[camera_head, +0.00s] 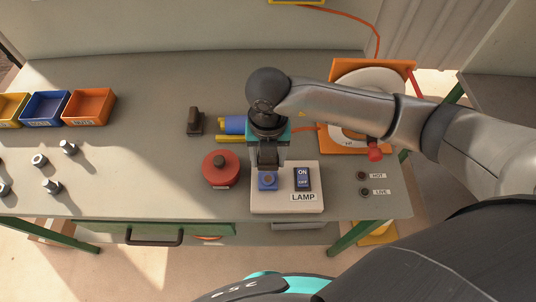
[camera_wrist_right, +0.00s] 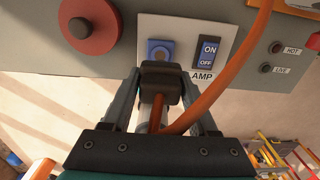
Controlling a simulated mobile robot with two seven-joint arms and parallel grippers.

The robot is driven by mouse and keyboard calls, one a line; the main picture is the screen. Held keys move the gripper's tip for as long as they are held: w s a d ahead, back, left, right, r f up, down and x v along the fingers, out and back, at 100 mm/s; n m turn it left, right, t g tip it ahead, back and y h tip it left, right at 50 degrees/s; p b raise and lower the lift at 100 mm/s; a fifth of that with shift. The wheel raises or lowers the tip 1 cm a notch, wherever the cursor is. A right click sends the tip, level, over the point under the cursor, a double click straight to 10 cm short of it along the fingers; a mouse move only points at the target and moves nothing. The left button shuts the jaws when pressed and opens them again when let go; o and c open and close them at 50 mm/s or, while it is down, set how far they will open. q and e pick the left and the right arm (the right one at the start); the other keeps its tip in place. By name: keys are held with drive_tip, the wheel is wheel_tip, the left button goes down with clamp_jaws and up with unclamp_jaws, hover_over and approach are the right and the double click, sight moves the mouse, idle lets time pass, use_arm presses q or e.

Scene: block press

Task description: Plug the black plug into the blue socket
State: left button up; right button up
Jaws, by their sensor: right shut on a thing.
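The blue socket (camera_head: 268,182) is set in the left part of the pale LAMP panel (camera_head: 290,202), left of an ON/OFF switch (camera_head: 302,178). It also shows in the right wrist view (camera_wrist_right: 159,48), its lower edge partly covered by the plug. My right gripper (camera_head: 268,160) points down just behind the socket in the head view. It is shut on the black plug (camera_wrist_right: 161,76), with one finger on each side of it. An orange cable (camera_wrist_right: 212,100) runs from the plug. I cannot tell whether the plug touches the panel. My left gripper is not in view.
A red round piece with a dark knob (camera_head: 221,168) sits left of the panel. HOT and LIVE indicators (camera_head: 363,183) are at right. An orange frame with a white disc (camera_head: 340,75) stands behind my right arm. Bins (camera_head: 88,106) and several metal parts (camera_head: 68,147) are at left.

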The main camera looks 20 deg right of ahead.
sight(268, 178)
drive_tip(key=shift+f+b, duration=2.3)
drive_tip(key=shift+f, duration=0.6)
drive_tip(key=shift+f+b, duration=0.4)
drive_tip(key=shift+f, duration=0.15)
drive_tip(key=o, duration=1.3)
drive_tip(key=shift+o, duration=0.2)
wheel_tip(268, 178, up, 15)
drive_tip(key=shift+r+p, duration=0.15)
drive_tip(key=shift+p, duration=0.2)
drive_tip(key=shift+s, duration=0.1)
